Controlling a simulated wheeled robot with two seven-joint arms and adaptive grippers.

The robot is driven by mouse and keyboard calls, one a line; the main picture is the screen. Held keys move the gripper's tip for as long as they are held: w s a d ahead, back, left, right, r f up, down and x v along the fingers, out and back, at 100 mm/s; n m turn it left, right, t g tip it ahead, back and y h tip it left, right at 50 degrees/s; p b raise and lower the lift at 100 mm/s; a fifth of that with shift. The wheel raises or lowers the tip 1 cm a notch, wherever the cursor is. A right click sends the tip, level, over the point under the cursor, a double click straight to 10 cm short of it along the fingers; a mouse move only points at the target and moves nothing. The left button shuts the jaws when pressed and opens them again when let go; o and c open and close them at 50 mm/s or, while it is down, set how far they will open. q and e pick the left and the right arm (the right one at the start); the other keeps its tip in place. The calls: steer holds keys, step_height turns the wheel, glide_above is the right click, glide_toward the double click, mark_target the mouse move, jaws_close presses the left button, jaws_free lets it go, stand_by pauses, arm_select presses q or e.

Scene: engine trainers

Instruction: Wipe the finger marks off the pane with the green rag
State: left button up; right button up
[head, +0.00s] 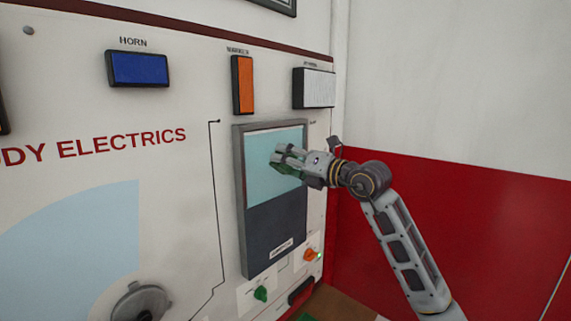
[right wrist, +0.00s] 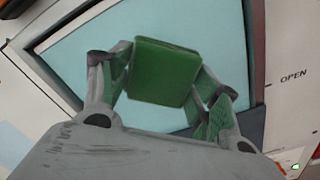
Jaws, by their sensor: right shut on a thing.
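The pane (head: 259,151) is a light blue sheet in the upper part of a grey-framed window on the wall panel. It also fills much of the right wrist view (right wrist: 83,42). My right gripper (head: 279,159) is in front of the pane, shut on the green rag (right wrist: 163,72). The rag looks like a thick green pad between the two fingertips. In the head view it shows only as a small green patch (head: 286,169). I cannot tell whether it touches the pane. I cannot make out finger marks. My left gripper is not in view.
Below the pane is a dark section (head: 270,232) of the same window. Green (head: 261,293) and orange (head: 310,254) knobs sit beneath it. A blue HORN block (head: 138,68), an orange block (head: 242,84) and a white block (head: 314,88) stick out above. A red-and-white wall stands right.

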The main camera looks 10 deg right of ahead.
steer(key=shift+w+d, duration=0.25)
steer(key=shift+d, duration=0.15)
steer(key=shift+w+d, duration=0.1)
steer(key=shift+w+d, duration=0.5)
steer(key=shift+d, duration=0.3)
steer(key=shift+w+d, duration=0.5)
steer(key=shift+d, duration=0.3)
steer(key=shift+s+a, duration=0.1)
steer(key=shift+a, duration=0.05)
steer(key=shift+s+a, duration=0.55)
steer(key=shift+a, duration=0.25)
steer(key=shift+s+a, duration=0.5)
steer(key=shift+a, duration=0.3)
steer(key=shift+s+a, duration=0.55)
steer(key=shift+a, duration=0.3)
steer(key=shift+s+a, duration=0.5)
steer(key=shift+a, duration=0.3)
steer(key=shift+a, duration=0.1)
